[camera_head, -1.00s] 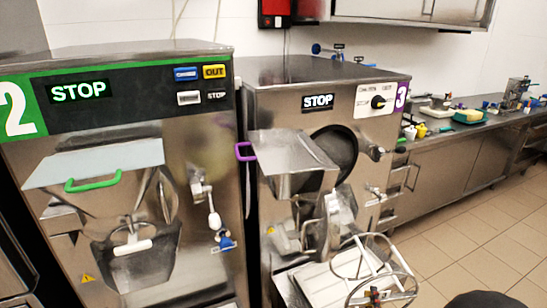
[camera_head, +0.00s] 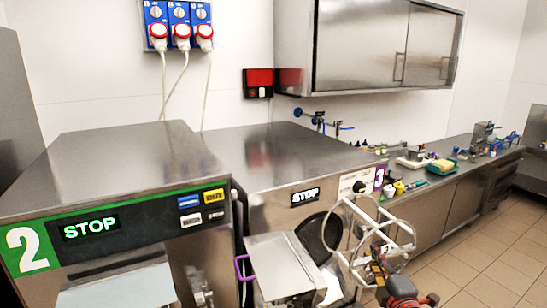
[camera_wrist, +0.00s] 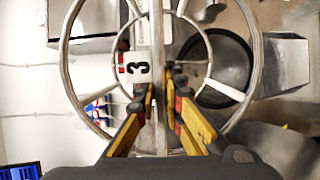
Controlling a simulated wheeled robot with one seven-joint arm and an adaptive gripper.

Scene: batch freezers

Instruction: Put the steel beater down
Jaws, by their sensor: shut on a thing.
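The steel beater (camera_head: 372,232) is an open frame of bars with round hoops and pale scraper pieces. It is held in the air in front of the right side of machine 3 (camera_head: 305,175). My gripper (camera_head: 378,262) is shut on it from below right. In the wrist view, the beater's rings (camera_wrist: 66,60) surround the yellow fingers of my gripper (camera_wrist: 161,85), which close on a central bar. Machine 3's round dark opening (camera_head: 322,232) is partly behind the beater, and its hinged front part (camera_head: 283,268) is swung out to the left.
Machine 2 (camera_head: 110,165) stands at the left. The steel top of machine 3 is bare. A steel counter (camera_head: 440,185) runs along the right wall, with a green tray (camera_head: 440,168), bottles and tools on it. A wall cabinet (camera_head: 385,45) hangs above. Tiled floor (camera_head: 475,265) is free at the right.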

